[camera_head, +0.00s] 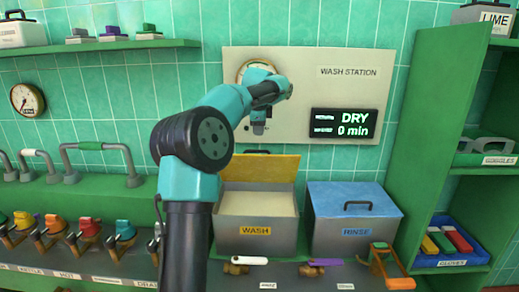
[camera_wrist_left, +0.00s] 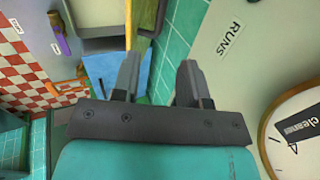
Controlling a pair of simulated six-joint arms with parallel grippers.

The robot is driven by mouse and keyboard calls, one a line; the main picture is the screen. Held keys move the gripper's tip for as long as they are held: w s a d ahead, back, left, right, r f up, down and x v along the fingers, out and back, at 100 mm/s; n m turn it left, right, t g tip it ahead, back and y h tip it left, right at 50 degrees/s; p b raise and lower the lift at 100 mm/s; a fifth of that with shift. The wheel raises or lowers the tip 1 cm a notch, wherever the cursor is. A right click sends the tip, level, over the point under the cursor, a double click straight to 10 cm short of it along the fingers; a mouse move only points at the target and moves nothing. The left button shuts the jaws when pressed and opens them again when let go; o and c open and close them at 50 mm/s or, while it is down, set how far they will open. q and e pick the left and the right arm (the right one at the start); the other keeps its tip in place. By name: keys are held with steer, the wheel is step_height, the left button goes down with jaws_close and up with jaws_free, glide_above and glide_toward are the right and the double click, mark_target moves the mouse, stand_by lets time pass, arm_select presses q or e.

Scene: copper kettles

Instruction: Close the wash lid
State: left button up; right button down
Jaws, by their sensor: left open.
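The wash lid (camera_head: 270,168) is yellow inside and stands raised, tilted up at the back of the grey WASH box (camera_head: 232,231). A dark handle shows at its top edge. The open box shows a pale interior. My left gripper (camera_head: 259,130) is above the lid's top edge in the head view, in front of the wall panel, with a gap between them in the picture. In the left wrist view its two grey fingers (camera_wrist_left: 161,75) are apart with nothing between them. My left arm crosses in front of the box's left side. My right gripper is out of view.
The RINSE box (camera_head: 340,238) beside it has its blue lid (camera_head: 357,200) down. Valve taps (camera_head: 238,265) line the counter front. A wall panel (camera_head: 350,75) with gauge and DRY display is behind. Green shelves (camera_head: 430,110) stand at the right.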

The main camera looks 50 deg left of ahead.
arm_select(q)
glide_above(258, 165)
steer(key=f, duration=1)
steer(key=shift+w+f, duration=0.35)
steer(key=shift+w, duration=0.05)
jaws_close()
